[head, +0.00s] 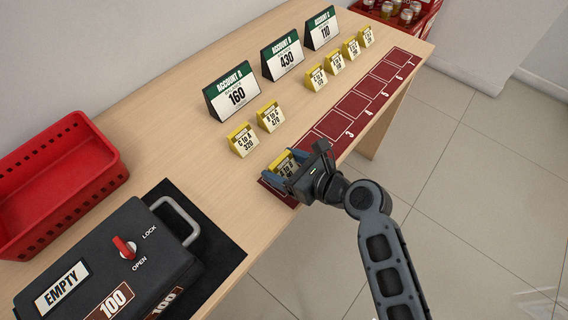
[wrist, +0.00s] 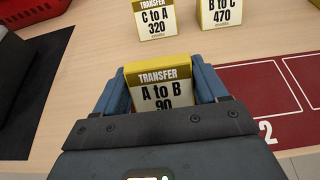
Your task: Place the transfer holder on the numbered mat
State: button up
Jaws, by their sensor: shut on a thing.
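A yellow and white transfer holder reading "A to B 90" (wrist: 158,88) is between the blue fingers of my gripper (wrist: 160,92) in the wrist view. In the head view my gripper (head: 284,168) is shut on this holder (head: 287,163) over the near-left end of the numbered mat (head: 320,130). The mat is a dark red strip with white-outlined numbered squares along the table's front edge. The mat's "2" square shows right of my gripper in the wrist view. The holder's base is hidden, so I cannot tell whether it touches the mat.
Transfer holders "C to A 320" (head: 243,139) and "B to C 470" (head: 270,117) stand just behind the mat, with several more farther right. Account signs (head: 232,92) stand behind them. A red basket (head: 60,180) and a black cash box (head: 110,262) are at left.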

jog(key=o, duration=1.1)
jog(key=shift+c, duration=0.2)
jog(key=v, duration=1.2)
jog(key=shift+r+p, duration=0.2)
jog(key=shift+p, duration=0.1)
jog(key=s+d+f+n+t+h, duration=0.35)
jog(key=s+d+n+h, duration=0.5)
jog(key=s, duration=0.65)
jog(key=s+d+r+n+t+h, duration=0.1)
jog(key=s+d+r+n, duration=0.1)
jog(key=s+r+n, duration=0.5)
jog(key=s+d+r+n+t+h, duration=0.1)
jog(key=s+d+r+n+t, duration=0.1)
jog(key=s+r+n, duration=0.6)
jog(key=shift+s+d+n, duration=0.2)
jog(key=shift+d+n, duration=0.6)
jog(key=shift+n, duration=0.25)
